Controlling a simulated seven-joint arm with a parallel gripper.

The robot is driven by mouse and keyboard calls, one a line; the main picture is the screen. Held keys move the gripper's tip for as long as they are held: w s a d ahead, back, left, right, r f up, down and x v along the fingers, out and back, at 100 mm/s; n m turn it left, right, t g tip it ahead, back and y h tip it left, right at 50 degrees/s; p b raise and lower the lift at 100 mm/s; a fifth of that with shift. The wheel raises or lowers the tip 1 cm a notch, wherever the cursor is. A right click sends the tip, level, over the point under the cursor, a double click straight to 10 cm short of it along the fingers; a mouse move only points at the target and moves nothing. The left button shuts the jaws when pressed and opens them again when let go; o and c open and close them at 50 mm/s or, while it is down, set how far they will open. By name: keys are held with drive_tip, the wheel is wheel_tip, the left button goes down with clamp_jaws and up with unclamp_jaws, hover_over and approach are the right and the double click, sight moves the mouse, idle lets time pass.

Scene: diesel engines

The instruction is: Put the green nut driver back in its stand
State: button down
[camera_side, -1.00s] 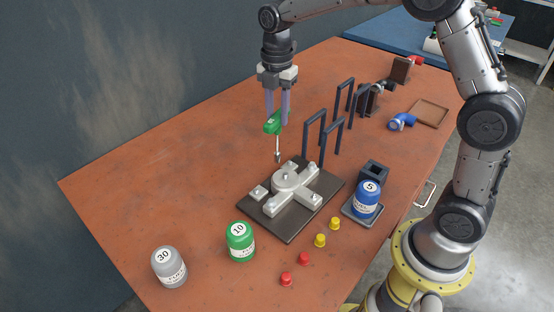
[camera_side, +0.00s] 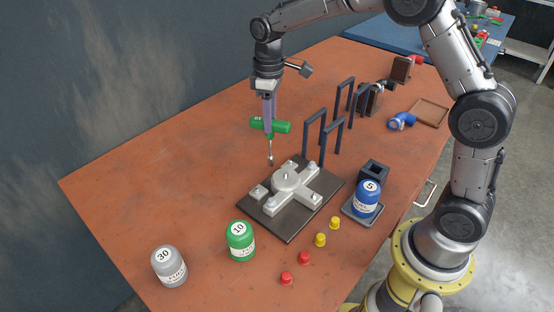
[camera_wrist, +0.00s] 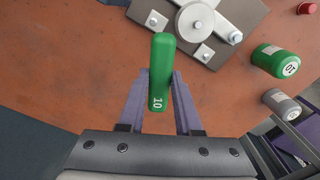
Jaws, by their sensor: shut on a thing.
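The green nut driver (camera_side: 282,127) has a T-shaped handle marked 10 and a thin metal shaft hanging down. My gripper (camera_side: 268,124) is shut on its handle and holds it in the air behind and left of the dark plate. The shaft points down, close to upright, and its tip looks clear of the table. In the wrist view, the green handle (camera_wrist: 161,70) lies between the two purple fingers; the shaft is hidden. Two pairs of dark upright frames, a nearer pair (camera_side: 314,114) and a farther pair (camera_side: 351,82), stand right of the driver. I cannot tell which is its stand.
A dark plate (camera_side: 287,232) with a grey cross-shaped fixture lies below and right. Green (camera_side: 240,242), grey (camera_side: 169,267) and blue (camera_side: 367,199) containers stand nearby, with small red and yellow pieces (camera_side: 320,240). The table's left side is clear.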

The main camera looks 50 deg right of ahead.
drive_tip(key=shift+w+r+m, duration=0.1)
drive_tip(key=shift+r+m, duration=0.1)
drive_tip(key=shift+m, duration=0.6)
wheel_tip(320, 180, up, 20)
drive_tip(key=s+d+m, duration=0.2)
drive_tip(key=s+d, duration=0.2)
drive_tip(key=d, duration=0.3)
drive_tip(key=s+d+m, duration=0.2)
drive_tip(key=s+d, duration=0.2)
drive_tip(key=d, duration=0.3)
wheel_tip(320, 180, down, 19)
drive_tip(key=shift+w+f, duration=0.2)
drive_tip(key=shift+w, duration=0.05)
idle(0.3)
drive_tip(key=shift+f, duration=0.75)
idle(0.6)
drive_tip(key=c, duration=0.5)
unclamp_jaws()
drive_tip(key=shift+o, duration=0.2)
